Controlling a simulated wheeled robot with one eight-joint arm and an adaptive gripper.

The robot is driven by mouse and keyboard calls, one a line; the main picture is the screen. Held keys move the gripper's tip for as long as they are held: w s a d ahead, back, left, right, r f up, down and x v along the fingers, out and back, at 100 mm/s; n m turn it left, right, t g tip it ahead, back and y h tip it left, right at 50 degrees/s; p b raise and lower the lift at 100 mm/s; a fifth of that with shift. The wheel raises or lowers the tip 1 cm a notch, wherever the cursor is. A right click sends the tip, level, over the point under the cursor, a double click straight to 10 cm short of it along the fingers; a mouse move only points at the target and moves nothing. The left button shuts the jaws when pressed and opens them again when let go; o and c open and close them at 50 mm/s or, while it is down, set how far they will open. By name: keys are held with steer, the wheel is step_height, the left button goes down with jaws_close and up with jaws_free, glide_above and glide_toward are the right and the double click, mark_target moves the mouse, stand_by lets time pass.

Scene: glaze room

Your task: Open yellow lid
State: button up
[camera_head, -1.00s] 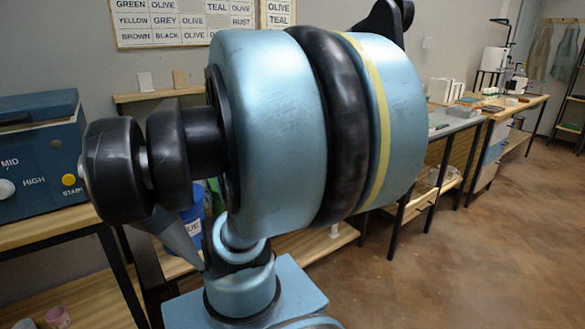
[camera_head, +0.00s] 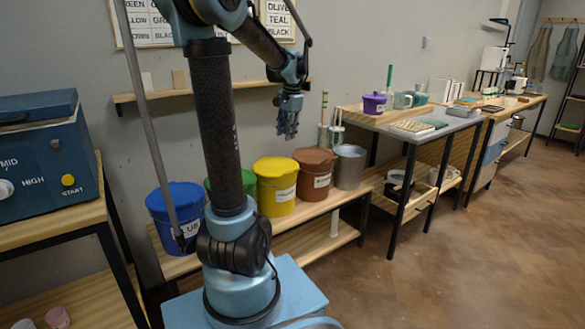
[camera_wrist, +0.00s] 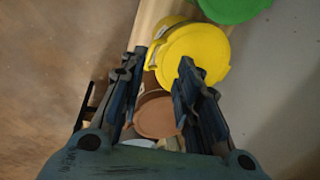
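The yellow bucket (camera_head: 277,198) stands on the low wooden bench between the green and brown buckets, with its yellow lid (camera_head: 276,167) on top. In the wrist view the yellow lid (camera_wrist: 200,55) is a round disc lying over the yellow bucket (camera_wrist: 163,27). My gripper (camera_head: 287,128) hangs fingers down, above and apart from the buckets. In the wrist view my gripper (camera_wrist: 160,62) is open with nothing between its fingers. One finger overlaps the lower edge of the yellow lid in that view.
A grey metal bucket (camera_head: 349,168) stands at the right. A wall shelf (camera_head: 210,89) runs behind. The floor (camera_head: 460,270) at right is clear.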

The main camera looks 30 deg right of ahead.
steer(key=d+m, duration=0.1)
steer(key=d, duration=0.4)
glide_toward(293, 170)
steer(key=shift+m, duration=0.3)
steer(key=f, duration=0.2)
steer(key=w+f, duration=0.1)
steer(key=f, duration=0.4)
steer(key=shift+w+f, duration=0.3)
steer(key=shift+w, duration=0.1)
steer(key=shift+c, duration=0.5)
jaws_close()
